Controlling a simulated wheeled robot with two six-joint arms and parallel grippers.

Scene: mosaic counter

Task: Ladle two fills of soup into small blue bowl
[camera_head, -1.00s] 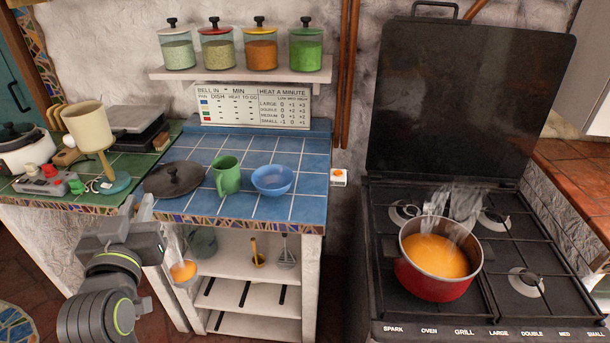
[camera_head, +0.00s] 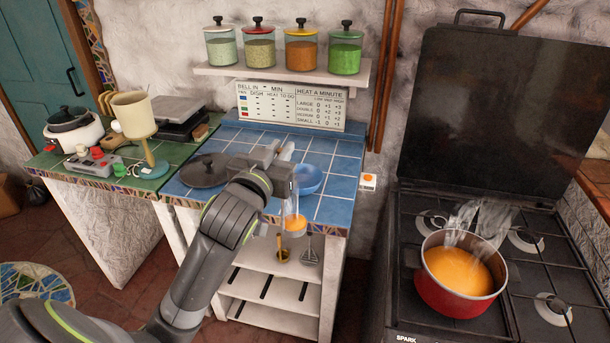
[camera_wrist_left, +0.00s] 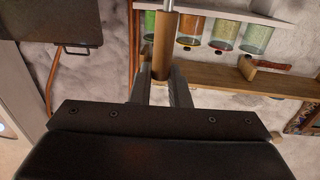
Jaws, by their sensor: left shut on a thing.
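My left gripper (camera_head: 281,153) is shut on the ladle's wooden handle, which shows between the fingers in the left wrist view (camera_wrist_left: 162,48). The ladle's cup (camera_head: 296,226) hangs below the gripper with orange soup in it, in front of the counter's front edge. The small blue bowl (camera_head: 310,181) stands on the blue-tiled counter just behind and right of the gripper, partly hidden by it. No soup shows in its visible part. The red pot (camera_head: 456,296) of steaming orange soup stands on the stove at the right. My right gripper is not in view.
A cream cup-shaped lamp (camera_head: 134,115) and a control box (camera_head: 97,168) stand on the green counter. Several jars (camera_head: 300,50) stand on the shelf above. Open shelves lie below the counter.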

